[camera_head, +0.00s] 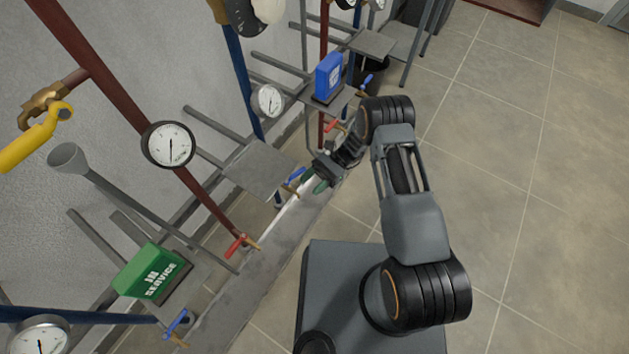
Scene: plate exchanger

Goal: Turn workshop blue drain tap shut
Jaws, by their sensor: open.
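Three small taps with blue handles show. One blue tap (294,179) is in the middle, below the edge of a grey plate. Another blue tap (177,323) is at the bottom left, and a third blue tap (365,84) is at the upper right beside a blue sign. I cannot read which one is labelled workshop. My gripper (312,184) is low over the floor channel, just right of the middle blue tap. Its jaws look open and empty, with a small gap to that handle. The fingertips are small and partly hidden by the wrist.
Red-handled taps (238,246) sit on red pipes along the wall. A green "IN SERVICE" sign (155,272), a blue sign (329,76), gauges (168,145) and grey brackets stick out nearby. A yellow lever (32,142) is at the far left. The tiled floor (540,180) on the right is clear.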

